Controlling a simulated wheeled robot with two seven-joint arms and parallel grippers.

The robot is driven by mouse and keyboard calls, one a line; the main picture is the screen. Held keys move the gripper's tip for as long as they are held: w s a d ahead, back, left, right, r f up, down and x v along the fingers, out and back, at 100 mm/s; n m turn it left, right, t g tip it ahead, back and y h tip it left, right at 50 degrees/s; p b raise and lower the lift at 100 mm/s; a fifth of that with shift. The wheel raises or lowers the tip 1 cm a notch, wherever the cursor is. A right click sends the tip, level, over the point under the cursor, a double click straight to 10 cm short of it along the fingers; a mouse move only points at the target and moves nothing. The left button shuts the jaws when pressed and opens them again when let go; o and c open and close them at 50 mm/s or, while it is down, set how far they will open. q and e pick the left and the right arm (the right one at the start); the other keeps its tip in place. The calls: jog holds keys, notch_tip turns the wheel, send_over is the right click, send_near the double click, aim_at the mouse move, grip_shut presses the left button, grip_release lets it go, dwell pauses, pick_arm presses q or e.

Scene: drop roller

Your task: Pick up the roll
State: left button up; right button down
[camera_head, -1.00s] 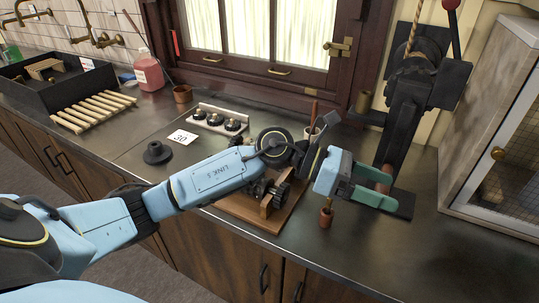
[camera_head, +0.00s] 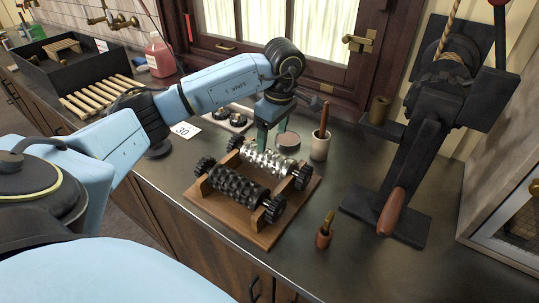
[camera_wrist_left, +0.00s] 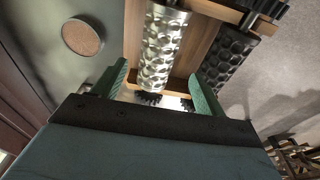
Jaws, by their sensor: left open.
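Two rollers lie side by side on a wooden stand (camera_head: 262,232). One is a shiny silver roller (camera_head: 268,160) at the back, the other a dark studded roller (camera_head: 238,188) at the front; both have black gears at their ends. My left gripper (camera_head: 271,136) points down at the far end of the silver roller. It is open and empty. In the left wrist view the green fingers (camera_wrist_left: 160,88) stand apart, with the silver roller (camera_wrist_left: 162,45) ahead between them and the dark roller (camera_wrist_left: 226,58) to the right. My right gripper is not in view.
A black crank machine with a brown handle (camera_head: 392,211) stands at the right. The front right counter is mostly clear.

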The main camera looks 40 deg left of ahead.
aim_at(269, 153)
pick_arm(q)
notch_tip(269, 153, down, 3)
jog(key=shift+a+r, duration=0.15)
jog(key=shift+r, duration=0.05)
jog(key=shift+a+f, duration=0.1)
jog(key=shift+f, duration=0.4)
jog(key=f, duration=0.1)
jog(key=a+f, duration=0.1)
jog(key=f, duration=0.1)
jog(key=shift+f, duration=0.8)
jog(key=c, duration=0.6)
grip_shut()
jog(key=shift+w+r, duration=0.1)
jog(key=shift+r, duration=0.1)
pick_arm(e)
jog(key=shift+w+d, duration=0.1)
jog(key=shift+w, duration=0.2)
